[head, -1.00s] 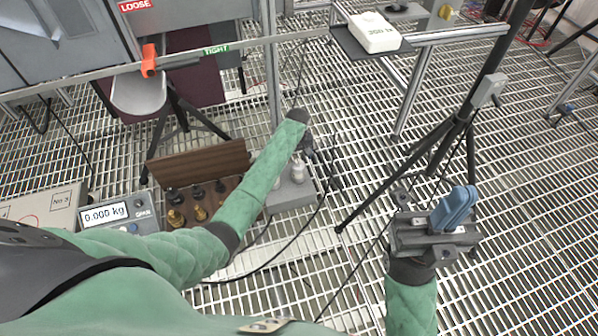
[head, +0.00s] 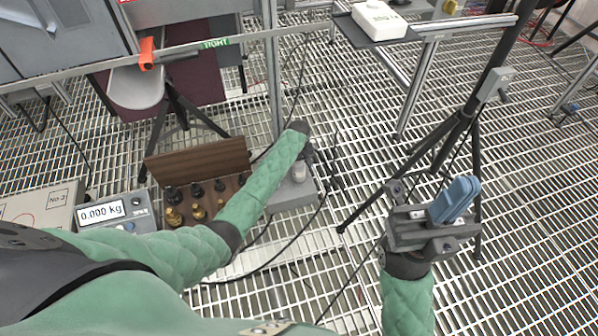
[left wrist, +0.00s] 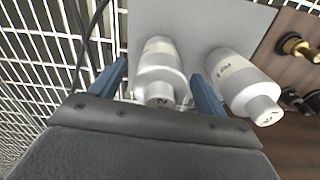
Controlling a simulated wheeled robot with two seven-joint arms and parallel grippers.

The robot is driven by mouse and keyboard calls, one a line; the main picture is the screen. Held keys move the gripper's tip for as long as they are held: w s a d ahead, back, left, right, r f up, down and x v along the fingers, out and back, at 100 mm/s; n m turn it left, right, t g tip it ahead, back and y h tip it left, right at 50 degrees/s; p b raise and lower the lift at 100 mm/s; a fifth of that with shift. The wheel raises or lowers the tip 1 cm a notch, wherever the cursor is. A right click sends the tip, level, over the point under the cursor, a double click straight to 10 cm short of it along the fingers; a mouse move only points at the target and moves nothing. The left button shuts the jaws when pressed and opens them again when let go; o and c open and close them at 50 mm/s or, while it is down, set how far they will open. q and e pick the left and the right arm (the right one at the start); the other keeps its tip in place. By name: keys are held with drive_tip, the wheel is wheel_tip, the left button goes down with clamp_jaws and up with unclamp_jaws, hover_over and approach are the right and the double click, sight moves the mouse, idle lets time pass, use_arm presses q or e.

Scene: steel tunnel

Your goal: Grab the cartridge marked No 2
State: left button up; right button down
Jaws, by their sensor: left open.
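Two white cylindrical cartridges stand on a grey plate. In the left wrist view, one cartridge (left wrist: 160,70) is between the blue fingers of my open left gripper (left wrist: 159,72). Its end cap bears a dark mark that looks like a 2, but I cannot read it for sure. In the head view, one cartridge (head: 299,172) shows beside my left gripper (head: 309,152), which is mostly hidden by my arm. My right gripper (head: 455,200) has its blue fingers together, empty.
A wooden box (head: 198,160) with brass and black weights stands left of the grey plate (head: 291,195). A scale (head: 110,213) reads 0.000 kg. A black tripod (head: 455,130) stands to the right. A cable runs over the grating near the plate.

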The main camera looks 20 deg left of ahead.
use_arm(q)
drive_tip(key=shift+c, duration=0.2)
drive_tip(key=c, duration=1.4)
clamp_jaws()
drive_tip(key=shift+r, duration=0.2)
